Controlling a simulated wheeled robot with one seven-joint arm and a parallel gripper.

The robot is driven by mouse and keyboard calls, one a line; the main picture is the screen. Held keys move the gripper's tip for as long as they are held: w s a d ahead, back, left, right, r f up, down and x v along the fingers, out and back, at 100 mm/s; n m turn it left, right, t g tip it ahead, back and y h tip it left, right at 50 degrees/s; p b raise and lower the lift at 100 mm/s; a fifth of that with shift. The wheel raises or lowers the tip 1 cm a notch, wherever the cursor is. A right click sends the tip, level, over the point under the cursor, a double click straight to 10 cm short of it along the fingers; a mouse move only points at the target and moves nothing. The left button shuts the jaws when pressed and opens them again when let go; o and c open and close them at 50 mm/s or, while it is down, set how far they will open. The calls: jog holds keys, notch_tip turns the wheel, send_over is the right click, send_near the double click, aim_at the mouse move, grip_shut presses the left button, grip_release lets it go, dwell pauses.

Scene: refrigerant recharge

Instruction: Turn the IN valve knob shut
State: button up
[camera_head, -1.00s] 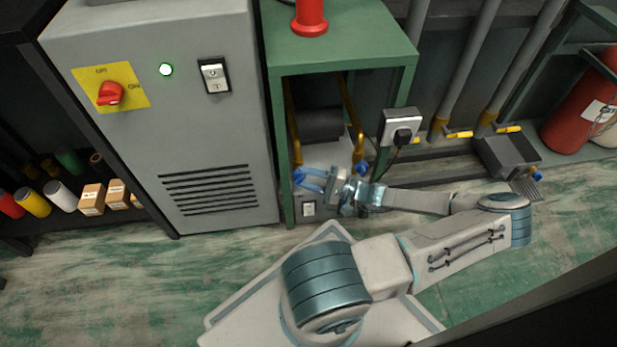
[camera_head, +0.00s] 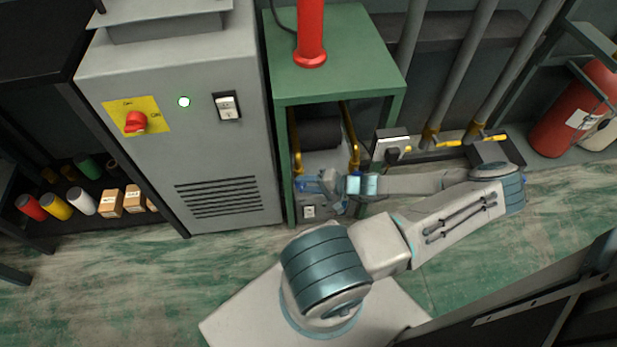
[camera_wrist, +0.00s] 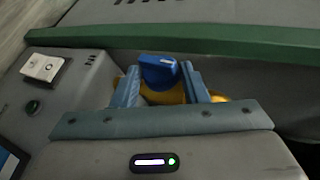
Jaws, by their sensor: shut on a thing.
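A blue valve knob (camera_wrist: 158,72) on a brass-coloured fitting (camera_wrist: 168,95) sits between my gripper's two blue fingers in the wrist view. My gripper (camera_wrist: 160,82) is shut on this knob, with a finger on each side. In the head view my gripper (camera_head: 312,184) reaches from the right to the left front of the grey machine (camera_head: 338,164) under the green stand. There the fingers and my wrist hide most of the knob.
The green stand (camera_head: 335,84) has its left leg close to my gripper. A grey cabinet (camera_head: 215,155) with a red switch (camera_head: 135,122) stands to the left. A socket box (camera_head: 391,142) with a plugged cable is to the right. A white rocker switch (camera_wrist: 42,68) is near the knob.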

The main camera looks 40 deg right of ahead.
jog(key=shift+w+r+g+h+p, duration=0.1)
jog(key=shift+r+g+h+p, duration=0.35)
jog(key=shift+p, duration=0.35)
jog(key=shift+f+n+h, duration=0.2)
jog(key=shift+n+h, duration=0.05)
jog(key=shift+n, duration=0.05)
jog(key=o, duration=0.9)
jog(key=p+v, duration=0.3)
jog(key=v, duration=1.1)
jog(key=shift+p, duration=0.3)
